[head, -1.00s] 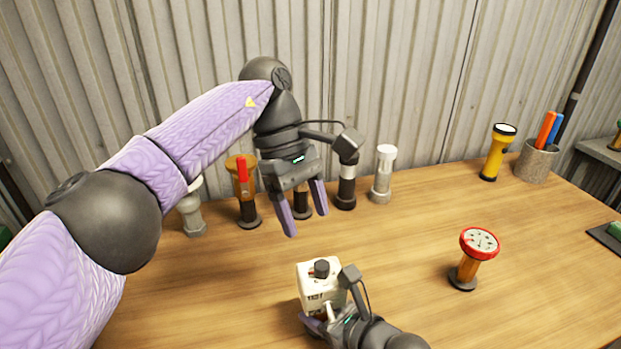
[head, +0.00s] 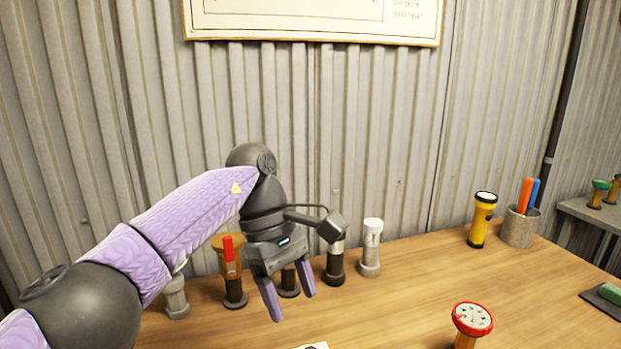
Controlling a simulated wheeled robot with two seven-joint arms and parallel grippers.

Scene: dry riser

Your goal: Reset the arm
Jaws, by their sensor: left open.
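My left arm, in a purple knitted sleeve, comes in from the left in the head view. My left gripper (head: 289,305) is open and empty, its two purple fingers pointing down in front of the row of fittings at the back of the table. My right gripper is out of the picture. Only the top edge of a white box (head: 313,346) shows at the bottom edge.
On the wooden table (head: 400,310) stand a brass fitting with a red lever (head: 229,262), a grey-white fitting (head: 371,248), a red-topped gauge (head: 472,320), a yellow flashlight (head: 482,220) and a pen cup (head: 519,228). A framed sign (head: 310,18) hangs on the corrugated wall.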

